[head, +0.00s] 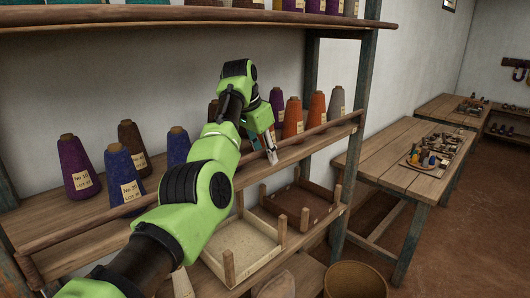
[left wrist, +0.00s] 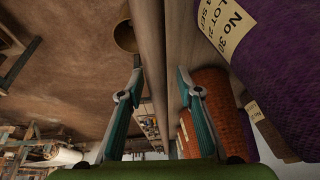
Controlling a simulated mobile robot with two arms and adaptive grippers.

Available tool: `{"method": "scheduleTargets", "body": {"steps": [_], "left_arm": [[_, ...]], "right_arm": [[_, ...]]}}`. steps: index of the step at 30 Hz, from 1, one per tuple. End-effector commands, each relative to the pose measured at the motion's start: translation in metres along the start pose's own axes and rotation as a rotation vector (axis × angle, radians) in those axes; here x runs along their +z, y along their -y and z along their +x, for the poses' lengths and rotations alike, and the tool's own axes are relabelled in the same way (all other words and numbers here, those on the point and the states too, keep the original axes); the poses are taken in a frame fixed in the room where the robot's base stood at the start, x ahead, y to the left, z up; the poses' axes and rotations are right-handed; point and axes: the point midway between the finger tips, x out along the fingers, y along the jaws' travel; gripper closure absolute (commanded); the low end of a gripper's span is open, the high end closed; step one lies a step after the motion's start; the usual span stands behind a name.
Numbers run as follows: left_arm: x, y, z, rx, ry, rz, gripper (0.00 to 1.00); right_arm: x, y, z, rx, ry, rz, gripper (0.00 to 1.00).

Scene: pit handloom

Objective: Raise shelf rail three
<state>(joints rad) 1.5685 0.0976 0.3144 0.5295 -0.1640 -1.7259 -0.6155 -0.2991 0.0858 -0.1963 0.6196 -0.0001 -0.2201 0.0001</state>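A long round wooden rail (head: 80,229) runs along the front of the middle shelf, passing behind my arm and on toward the right post. In the left wrist view the rail (left wrist: 149,40) runs lengthwise between the two fingers. My left gripper (head: 272,150) is at the rail's right half, in front of the cones. It also shows in the left wrist view (left wrist: 158,70), open, with one finger on each side of the rail. I cannot tell whether the fingers touch it. My right gripper is not in view.
Yarn cones stand behind the rail, including purple (head: 78,168), blue (head: 124,180) and orange (head: 316,115) ones. Wooden trays (head: 232,270) sit on the shelf below. A basket (head: 355,280) stands at the lower right. A worktable (head: 385,170) stands to the right.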

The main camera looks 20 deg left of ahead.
Motion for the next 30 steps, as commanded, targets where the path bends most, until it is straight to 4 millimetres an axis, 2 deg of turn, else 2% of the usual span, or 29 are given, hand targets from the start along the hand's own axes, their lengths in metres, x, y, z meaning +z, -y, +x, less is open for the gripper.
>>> {"method": "scheduleTargets", "body": {"steps": [5, 8, 19, 24, 30], "left_arm": [[-0.001, 0.0, -0.002, -0.001, -0.004, 0.001, 0.68], [-0.002, 0.001, -0.01, -0.003, -0.006, 0.001, 0.68], [-0.001, 0.002, -0.066, -0.001, -0.003, 0.0, 0.68], [-0.001, 0.002, -0.074, 0.0, -0.001, -0.001, 0.68], [-0.001, 0.002, -0.074, 0.0, -0.001, -0.001, 0.68]], "right_arm": [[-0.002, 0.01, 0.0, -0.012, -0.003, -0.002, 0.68], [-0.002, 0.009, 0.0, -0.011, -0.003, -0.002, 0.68], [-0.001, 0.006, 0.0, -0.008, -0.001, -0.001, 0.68], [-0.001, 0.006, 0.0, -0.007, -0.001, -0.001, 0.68], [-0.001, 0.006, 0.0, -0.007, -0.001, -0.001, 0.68]]}}
